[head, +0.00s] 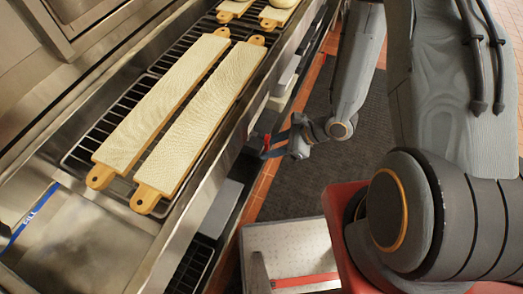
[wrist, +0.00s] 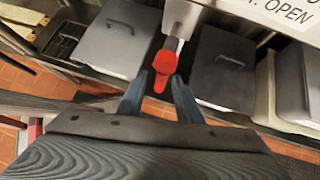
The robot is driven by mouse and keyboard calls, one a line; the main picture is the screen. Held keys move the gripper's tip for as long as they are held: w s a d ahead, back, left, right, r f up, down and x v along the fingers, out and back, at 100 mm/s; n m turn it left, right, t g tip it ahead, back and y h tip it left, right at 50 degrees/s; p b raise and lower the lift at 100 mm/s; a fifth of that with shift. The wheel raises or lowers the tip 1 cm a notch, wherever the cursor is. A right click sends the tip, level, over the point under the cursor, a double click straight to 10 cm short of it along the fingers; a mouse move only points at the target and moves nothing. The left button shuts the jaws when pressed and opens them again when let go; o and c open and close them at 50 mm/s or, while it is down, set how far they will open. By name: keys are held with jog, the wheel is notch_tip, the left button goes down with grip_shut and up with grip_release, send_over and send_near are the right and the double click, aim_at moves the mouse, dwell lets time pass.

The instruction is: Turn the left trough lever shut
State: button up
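The red lever (wrist: 163,66) hangs from a metal pipe (wrist: 180,22) in the middle of the wrist view, its lower end pointing down towards me. My gripper (wrist: 158,98) has its two blue-grey fingers apart, one on each side of the lever's lower end. I see a gap on both sides and cannot tell any contact. In the head view my gripper (head: 273,147) is beside the counter's front edge, and a small red bit of the lever (head: 266,142) shows at its fingers.
Grey lidded boxes (wrist: 116,38) (wrist: 222,70) stand on both sides of the pipe. A white sign reading "OPEN" (wrist: 285,14) is at the upper right. Long cloth-covered boards (head: 163,103) lie on a rack on the counter. Dark floor mat (head: 310,175) lies below.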

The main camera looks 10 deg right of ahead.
jog(key=shift+v, duration=1.25)
jog(key=w+d+r+n+t+h, duration=0.1)
jog(key=w+d+r+n+h, duration=0.25)
jog(key=d+r+n, duration=0.25)
jog(key=w+d+r+n+h, duration=0.3)
jog(key=d+r+n+h, duration=0.15)
jog(key=d+n, duration=0.2)
jog(key=s+a+r+n+g, duration=0.2)
jog(key=s+r+n, duration=0.7)
jog(key=r, duration=0.5)
jog(key=shift+a+g+h, duration=0.3)
